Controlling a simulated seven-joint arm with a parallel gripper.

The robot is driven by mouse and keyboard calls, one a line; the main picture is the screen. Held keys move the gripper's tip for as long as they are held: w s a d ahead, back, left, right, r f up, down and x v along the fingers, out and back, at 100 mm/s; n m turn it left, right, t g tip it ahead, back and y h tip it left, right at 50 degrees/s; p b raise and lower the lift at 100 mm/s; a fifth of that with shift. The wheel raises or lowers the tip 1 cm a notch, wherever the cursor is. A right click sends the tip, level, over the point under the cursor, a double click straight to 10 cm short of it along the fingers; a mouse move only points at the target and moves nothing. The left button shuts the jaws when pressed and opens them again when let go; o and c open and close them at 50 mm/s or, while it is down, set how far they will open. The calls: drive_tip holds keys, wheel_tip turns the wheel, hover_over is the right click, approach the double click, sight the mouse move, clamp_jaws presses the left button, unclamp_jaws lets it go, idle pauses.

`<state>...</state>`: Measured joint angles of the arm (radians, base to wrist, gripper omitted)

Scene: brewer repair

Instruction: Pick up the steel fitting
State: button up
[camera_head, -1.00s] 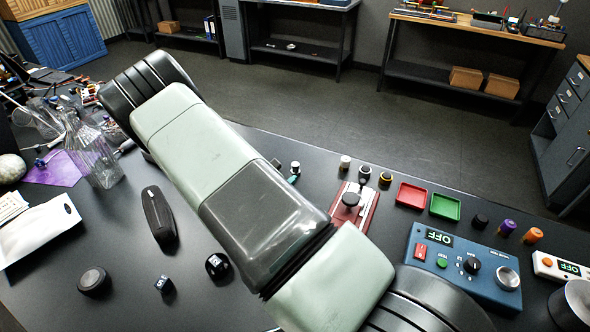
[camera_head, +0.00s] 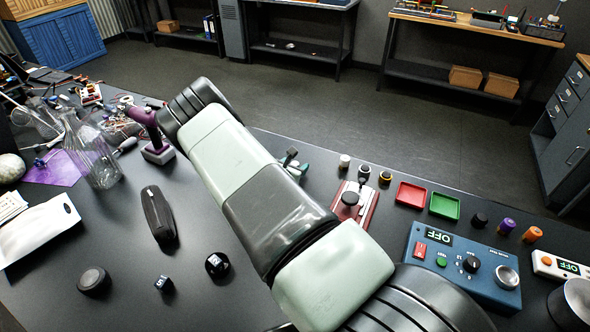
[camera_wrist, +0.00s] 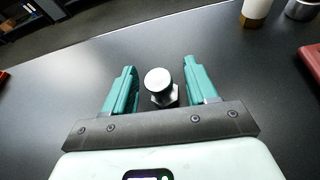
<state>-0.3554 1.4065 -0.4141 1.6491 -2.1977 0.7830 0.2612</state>
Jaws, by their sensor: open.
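The steel fitting (camera_wrist: 158,82) stands on the dark table in the wrist view. It has a round, shiny top and a hex-shaped part below. My gripper (camera_wrist: 160,66) is open, with one teal finger to the left of the fitting and one to the right. Gaps show on both sides, so neither finger appears to touch it. In the head view, only a bit of my gripper (camera_head: 295,164) shows past my arm, and I cannot clearly make out the fitting there.
A red stand (camera_head: 368,206), small capped parts (camera_head: 365,172), a red tray (camera_head: 411,195) and a green tray (camera_head: 445,206) lie to the right. A blue control box (camera_head: 463,268) is nearer.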

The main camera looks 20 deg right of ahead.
clamp_jaws()
drive_tip(key=shift+r, duration=0.1)
